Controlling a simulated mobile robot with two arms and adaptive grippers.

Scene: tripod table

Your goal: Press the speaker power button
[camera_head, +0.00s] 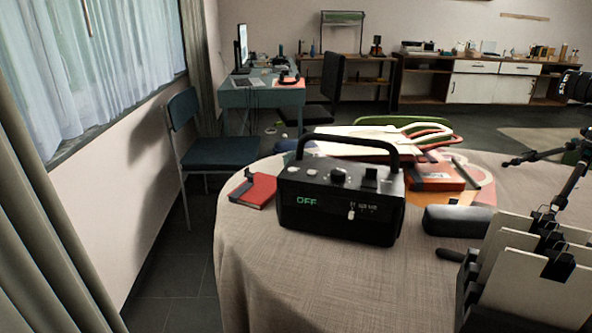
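The speaker (330,222) is a black box with an arched carrying handle (350,138), upright near the left edge of the round table (290,290). Its front display (306,201) reads OFF in green. Small light buttons (312,172) and dark knobs (339,177) sit on its top. A small white mark or switch shows on the front, right of the display. Which of these is the power button I cannot tell. Neither of my grippers shows in the camera_head view.
A red notebook (258,190) lies left of the speaker. A red box (436,178) and dark case (457,221) are right. White panels with black clips (520,270) stand front right, near a tripod (570,185). Cloth before the speaker is clear.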

